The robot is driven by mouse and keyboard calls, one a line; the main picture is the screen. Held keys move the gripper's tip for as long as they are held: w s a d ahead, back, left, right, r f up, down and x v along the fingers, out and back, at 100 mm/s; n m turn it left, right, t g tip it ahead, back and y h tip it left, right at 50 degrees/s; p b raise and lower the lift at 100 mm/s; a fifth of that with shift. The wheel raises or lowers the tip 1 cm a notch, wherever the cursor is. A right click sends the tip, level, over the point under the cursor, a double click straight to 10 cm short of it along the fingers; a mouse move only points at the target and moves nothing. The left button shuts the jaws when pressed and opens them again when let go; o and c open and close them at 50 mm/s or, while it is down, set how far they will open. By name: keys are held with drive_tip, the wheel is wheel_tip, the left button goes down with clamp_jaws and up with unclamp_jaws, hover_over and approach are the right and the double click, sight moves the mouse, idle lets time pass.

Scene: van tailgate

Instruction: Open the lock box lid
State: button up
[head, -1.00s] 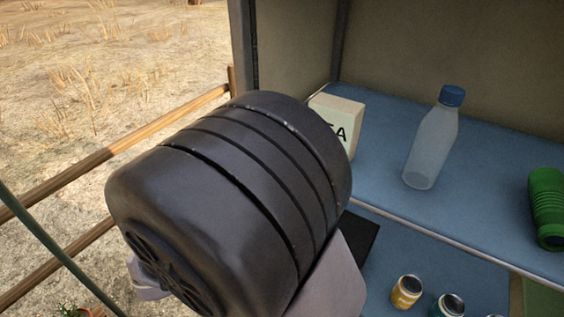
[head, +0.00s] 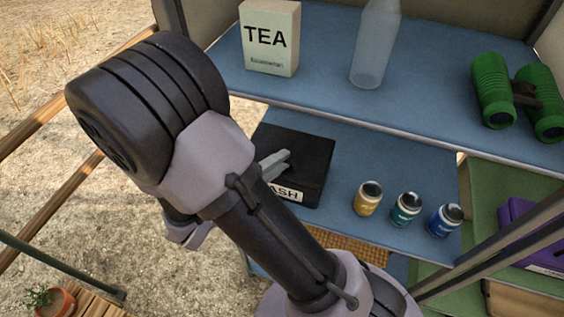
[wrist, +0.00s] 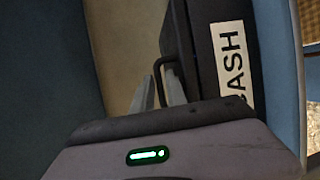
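The lock box (head: 308,150) is a flat black box on the lower blue shelf, and its lid looks closed. A white CASH label is on its front, partly hidden by my arm in the head view. In the wrist view the box (wrist: 205,75) shows at the right, with a thin black loop handle (wrist: 161,84) on its left side. My gripper (wrist: 160,82) is at this handle. Its two grey fingers stand apart, one on either side of the handle bar, with gaps visible.
Yellow (head: 368,198), teal (head: 405,209) and blue (head: 444,219) cans stand right of the box on the lower shelf. The upper shelf above holds a TEA box (head: 270,40), a clear bottle (head: 375,45) and green binoculars (head: 495,90). A purple box (head: 530,235) lies at right.

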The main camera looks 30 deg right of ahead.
drive_tip(key=shift+w+d, duration=0.15)
drive_tip(key=shift+d, duration=0.4)
drive_tip(key=shift+c, duration=0.2)
clamp_jaws()
idle(0.9)
